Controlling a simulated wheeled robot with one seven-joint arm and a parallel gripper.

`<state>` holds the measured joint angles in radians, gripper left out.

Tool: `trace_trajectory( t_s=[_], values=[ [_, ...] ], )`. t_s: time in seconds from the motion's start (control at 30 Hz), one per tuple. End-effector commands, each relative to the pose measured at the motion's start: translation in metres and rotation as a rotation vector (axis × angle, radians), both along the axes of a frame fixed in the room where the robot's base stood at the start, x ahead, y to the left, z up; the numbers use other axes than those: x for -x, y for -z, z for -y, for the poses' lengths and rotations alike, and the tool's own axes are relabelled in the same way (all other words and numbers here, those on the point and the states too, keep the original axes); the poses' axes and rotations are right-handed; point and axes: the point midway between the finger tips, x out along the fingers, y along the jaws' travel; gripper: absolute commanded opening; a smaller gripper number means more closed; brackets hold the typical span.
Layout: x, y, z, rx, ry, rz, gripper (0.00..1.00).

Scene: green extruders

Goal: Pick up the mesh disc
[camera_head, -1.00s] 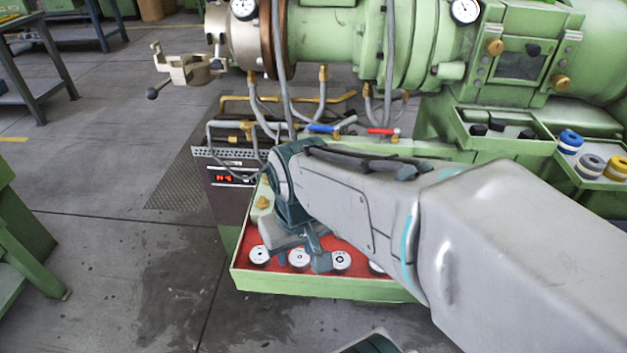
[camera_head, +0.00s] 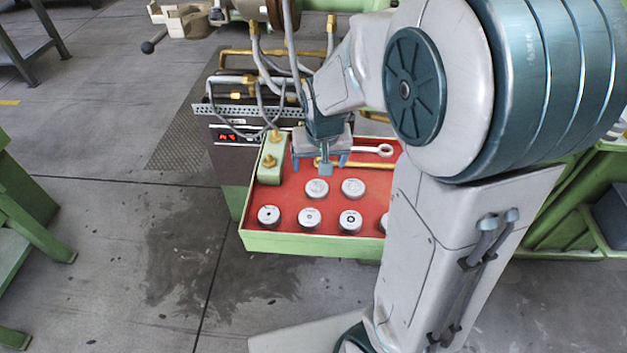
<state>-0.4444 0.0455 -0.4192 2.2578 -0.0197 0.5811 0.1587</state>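Several round grey-white discs lie in a red-lined green tray (camera_head: 300,243) in the head view. Two are in the back row, a left disc (camera_head: 317,188) and a right disc (camera_head: 353,187). In the front row are a disc with a dark centre (camera_head: 269,216), a second disc (camera_head: 309,217), a third disc (camera_head: 350,220) and one partly hidden by my arm. Their face patterns are too small to tell which is the mesh disc. My gripper (camera_head: 320,164) points down over the tray, just behind the back row. Its fingers look apart, with no disc seen between them.
A ring-ended wrench (camera_head: 372,150) and a yellow rod (camera_head: 352,164) lie at the tray's back. A green block with brass fittings (camera_head: 270,160) stands at its left. Hoses (camera_head: 268,85) hang close behind my gripper. My arm hides the tray's right side.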

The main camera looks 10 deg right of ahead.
Motion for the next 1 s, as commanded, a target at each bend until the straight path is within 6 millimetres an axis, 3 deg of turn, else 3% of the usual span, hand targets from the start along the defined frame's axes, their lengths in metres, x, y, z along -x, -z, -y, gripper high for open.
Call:
trace_trajectory(
  t_s=[0.17, 0.43, 0.73, 1.0],
  values=[
    [-0.011, 0.019, 0.0, 0.011, 0.005, 0.004, 0.81],
    [-0.024, 0.07, 0.002, 0.012, 0.005, 0.004, 0.81],
    [-0.031, 0.093, 0.003, 0.01, 0.004, 0.007, 0.81],
    [-0.041, 0.131, 0.007, 0.01, 0.006, 0.005, 0.81]
  ],
)
